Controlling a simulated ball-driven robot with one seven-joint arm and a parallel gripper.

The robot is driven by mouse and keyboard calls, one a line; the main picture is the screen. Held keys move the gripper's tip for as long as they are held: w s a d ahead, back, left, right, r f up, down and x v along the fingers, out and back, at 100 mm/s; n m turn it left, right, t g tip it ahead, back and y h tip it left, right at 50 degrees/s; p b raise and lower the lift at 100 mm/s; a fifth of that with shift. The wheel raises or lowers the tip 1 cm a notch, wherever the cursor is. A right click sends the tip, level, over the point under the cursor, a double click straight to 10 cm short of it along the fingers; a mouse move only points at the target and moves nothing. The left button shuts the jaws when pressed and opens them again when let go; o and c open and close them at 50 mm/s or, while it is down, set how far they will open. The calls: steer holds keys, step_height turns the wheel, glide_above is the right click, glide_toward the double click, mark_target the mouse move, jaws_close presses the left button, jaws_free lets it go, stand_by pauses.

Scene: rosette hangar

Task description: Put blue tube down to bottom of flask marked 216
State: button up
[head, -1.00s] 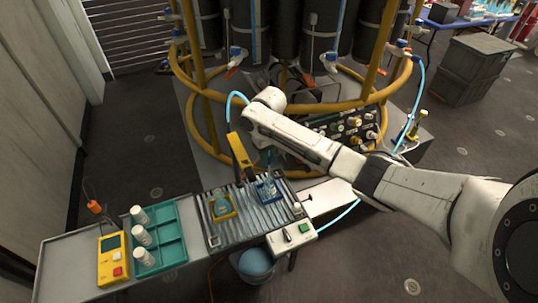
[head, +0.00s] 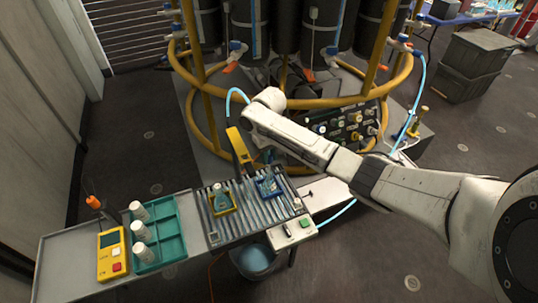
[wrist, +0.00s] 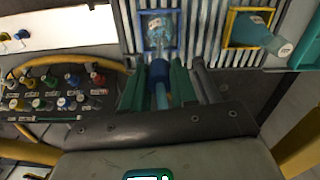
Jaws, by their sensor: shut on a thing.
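My gripper (wrist: 158,72) has green fingers shut on the blue tube (wrist: 162,97), which has a dark blue collar. The tube points toward a clear flask (wrist: 157,27) in a blue square frame. Its end is at or near the flask's mouth; I cannot tell how far inside it is. A second flask (wrist: 262,38), with teal contents and a pale cap, sits in a yellow frame beside it. In the head view the blue-framed flask (head: 268,186) and yellow-framed flask (head: 221,199) stand on the ribbed rack. The number labels are too small to read.
The ribbed rack (head: 245,222) has a control box (head: 292,232) at its front right. A teal tray (head: 172,240) with white bottles and a yellow meter (head: 111,255) stand to the left. A yellow pipe frame (head: 290,103) and a connector panel (head: 345,127) lie behind.

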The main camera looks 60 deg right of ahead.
mark_target(269, 163)
steer(key=shift+f+b, duration=0.85)
steer(key=shift+f, duration=1.4)
steer(key=o, duration=1)
steer(key=shift+o, duration=0.4)
steer(key=o, duration=0.5)
steer(key=shift+r, duration=0.1)
